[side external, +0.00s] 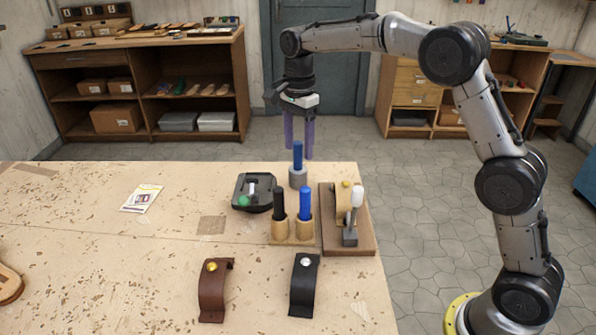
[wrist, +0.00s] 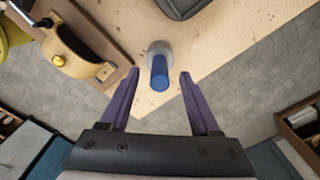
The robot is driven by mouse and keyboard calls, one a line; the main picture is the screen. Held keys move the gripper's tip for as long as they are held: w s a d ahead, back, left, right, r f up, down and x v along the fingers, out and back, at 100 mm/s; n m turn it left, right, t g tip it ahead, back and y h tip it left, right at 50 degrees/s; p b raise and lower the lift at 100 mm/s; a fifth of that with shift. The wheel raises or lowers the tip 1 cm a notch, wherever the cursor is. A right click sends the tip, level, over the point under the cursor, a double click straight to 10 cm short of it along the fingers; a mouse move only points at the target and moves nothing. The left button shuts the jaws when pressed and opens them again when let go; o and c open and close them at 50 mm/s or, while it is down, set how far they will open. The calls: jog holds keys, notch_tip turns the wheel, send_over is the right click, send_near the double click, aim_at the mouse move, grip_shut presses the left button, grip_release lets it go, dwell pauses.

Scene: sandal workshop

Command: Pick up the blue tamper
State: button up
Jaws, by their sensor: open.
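The blue tamper (side external: 298,157) stands upright near the table's far right corner, with a blue handle on a grey cylindrical base (side external: 298,179). In the wrist view its blue handle (wrist: 159,75) shows between the fingers, with the grey base (wrist: 160,47) beyond. My gripper (side external: 298,151) points down with its purple fingers apart, just above and around the handle's top in the picture. In the wrist view my gripper (wrist: 159,74) holds nothing. I cannot tell whether the fingertips are level with the handle top.
A wooden holder (side external: 292,231) with black-handled and blue-handled tools stands in front of the tamper. A wooden board (side external: 363,243) with a strap fixture is to the right, a dark tray (side external: 252,191) to the left. Two sandal straps, brown (side external: 213,290) and black (side external: 304,287), lie nearer.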

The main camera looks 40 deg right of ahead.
aim_at(298, 168)
notch_tip(298, 168, down, 4)
jog(key=shift+a, duration=0.15)
jog(key=shift+r, duration=0.1)
grip_shut()
